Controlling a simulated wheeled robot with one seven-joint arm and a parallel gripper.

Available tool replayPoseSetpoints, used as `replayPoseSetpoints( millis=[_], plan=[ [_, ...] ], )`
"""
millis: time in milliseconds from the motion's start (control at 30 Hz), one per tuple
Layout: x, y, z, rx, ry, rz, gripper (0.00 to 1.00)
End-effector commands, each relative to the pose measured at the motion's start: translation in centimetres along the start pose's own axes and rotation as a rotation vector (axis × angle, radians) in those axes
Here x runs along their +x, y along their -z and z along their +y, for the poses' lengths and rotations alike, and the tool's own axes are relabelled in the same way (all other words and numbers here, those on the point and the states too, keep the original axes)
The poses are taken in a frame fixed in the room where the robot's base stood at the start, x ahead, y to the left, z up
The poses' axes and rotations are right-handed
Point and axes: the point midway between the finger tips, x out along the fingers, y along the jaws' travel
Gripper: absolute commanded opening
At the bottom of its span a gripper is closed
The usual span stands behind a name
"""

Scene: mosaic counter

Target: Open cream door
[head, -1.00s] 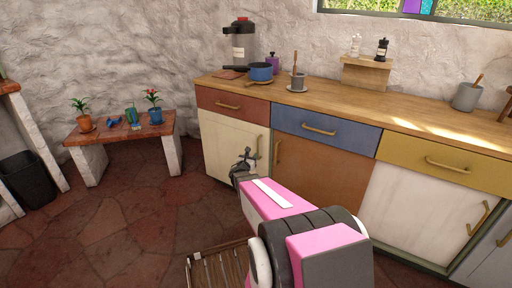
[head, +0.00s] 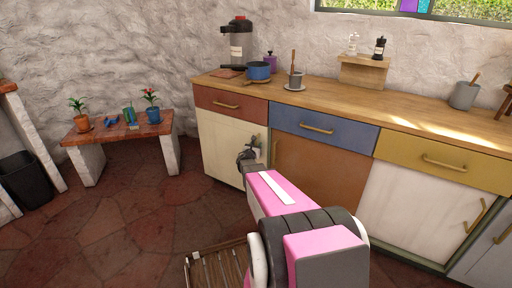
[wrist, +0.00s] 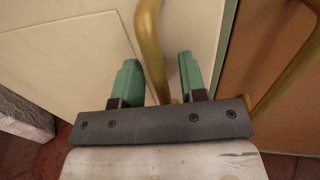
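The cream door (head: 221,148) is on the left end of the counter, below the red drawer, and looks closed. In the wrist view the cream door (wrist: 75,55) fills the left and middle, with its brass handle (wrist: 149,45) upright near its right edge. My gripper (wrist: 160,75) is open, its two green fingers spread apart. The handle's lower part lies between the fingers in the picture; I cannot tell whether they touch it. In the head view my gripper (head: 249,155) is in front of the cream door's right side, and my arm hides the handle there.
The orange-brown door (head: 315,172) with its own brass handle (wrist: 290,75) is just to the right. A slatted wooden thing (head: 217,268) is on the floor near my arm. A low bench (head: 120,133) with plants stands left. The floor before the cream door is clear.

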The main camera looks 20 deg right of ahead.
Motion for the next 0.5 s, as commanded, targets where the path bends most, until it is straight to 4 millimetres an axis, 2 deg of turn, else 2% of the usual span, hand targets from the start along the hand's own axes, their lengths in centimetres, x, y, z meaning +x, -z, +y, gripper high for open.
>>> replayPoseSetpoints(
  millis=[33, 133, 167, 500],
  plan=[
    [-0.02, -0.01, 0.00, 0.000, 0.000, 0.000, 0.39],
    [-0.03, 0.00, 0.01, 0.000, 0.000, 0.000, 0.06],
    [-0.03, 0.00, 0.01, 0.000, 0.000, 0.000, 0.00],
    [-0.74, -0.02, 0.27, 0.001, 0.011, 0.001, 0.00]
  ],
)
